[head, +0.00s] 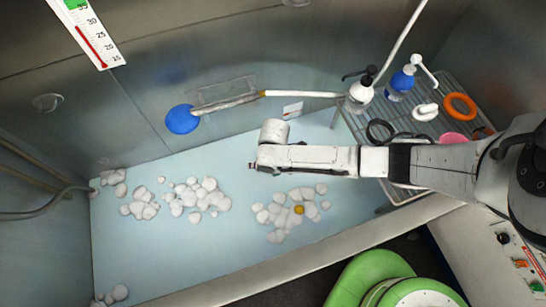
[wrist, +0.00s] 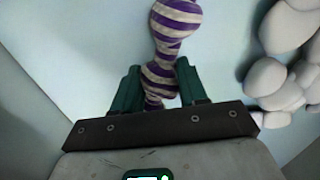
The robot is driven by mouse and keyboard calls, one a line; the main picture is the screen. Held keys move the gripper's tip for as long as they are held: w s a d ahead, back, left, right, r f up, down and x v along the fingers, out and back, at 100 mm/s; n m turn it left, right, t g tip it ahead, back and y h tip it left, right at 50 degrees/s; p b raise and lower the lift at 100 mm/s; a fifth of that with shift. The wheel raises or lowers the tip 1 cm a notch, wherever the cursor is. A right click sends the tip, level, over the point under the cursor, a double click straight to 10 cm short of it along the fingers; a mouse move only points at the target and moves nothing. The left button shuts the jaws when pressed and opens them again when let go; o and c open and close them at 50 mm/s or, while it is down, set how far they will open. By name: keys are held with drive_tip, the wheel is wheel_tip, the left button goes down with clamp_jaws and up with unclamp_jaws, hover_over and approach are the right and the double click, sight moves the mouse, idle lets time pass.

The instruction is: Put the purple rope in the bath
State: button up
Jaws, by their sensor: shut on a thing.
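The purple rope (wrist: 172,25) is purple-and-white striped and knotted, seen in the wrist view. My gripper (wrist: 160,72) is shut on it, with a dark green finger on each side; the rope reaches beyond the fingertips. In the head view my gripper (head: 254,165) points left over the bath (head: 160,245), and the rope is almost wholly hidden there. The bath has a pale blue floor with clumps of white foam. The rope appears to be above the bath floor; its exact height cannot be told.
A wire rack (head: 400,150) at the right holds a white pump bottle (head: 360,95), a blue bottle (head: 401,82) and an orange ring (head: 461,106). A yellow thing (head: 299,210) sits among foam. A green stool (head: 365,275) stands in front.

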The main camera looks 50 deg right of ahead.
drive_tip(key=shift+w+d+f+b, duration=0.1)
drive_tip(key=shift+w+f+b, duration=0.1)
drive_tip(key=shift+f+b, duration=1.45)
drive_tip(key=shift+f, duration=0.2)
drive_tip(key=shift+f, duration=0.2)
drive_tip(key=o, duration=1.1)
drive_tip(key=shift+r, duration=0.1)
drive_tip(key=shift+r, duration=0.1)
wheel_tip(320, 180, up, 12)
drive_tip(key=shift+r+p, duration=0.1)
drive_tip(key=shift+p, duration=0.45)
